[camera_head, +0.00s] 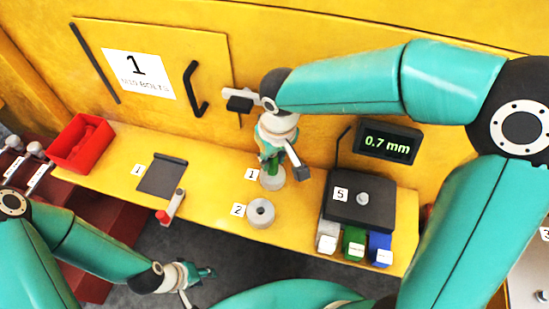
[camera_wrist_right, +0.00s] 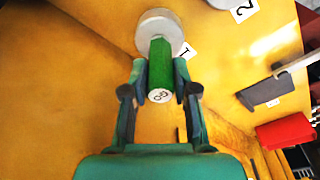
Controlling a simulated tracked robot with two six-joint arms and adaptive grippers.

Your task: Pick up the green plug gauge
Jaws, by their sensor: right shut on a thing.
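The green plug gauge (camera_wrist_right: 160,65) is a green handle with a pale, marked end, between the fingers of my right gripper (camera_wrist_right: 160,88). My right gripper is shut on it. Its far end meets the round grey casting (camera_wrist_right: 160,30) by label 1; I cannot tell whether it sits in the bore. In the head view, my right gripper (camera_head: 272,157) is over that casting (camera_head: 272,179), and the gauge shows only as a little green. My left gripper (camera_head: 196,280) is low in the head view, away from the castings; its fingers are too unclear to judge.
A second grey casting (camera_head: 261,213) stands by label 2. A black block (camera_head: 365,205) labelled 5 has white, green and blue pieces before it. A red bin (camera_head: 80,143), a dark plate (camera_head: 162,177) and a display (camera_head: 388,141) reading 0.7 mm are around the yellow bench.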

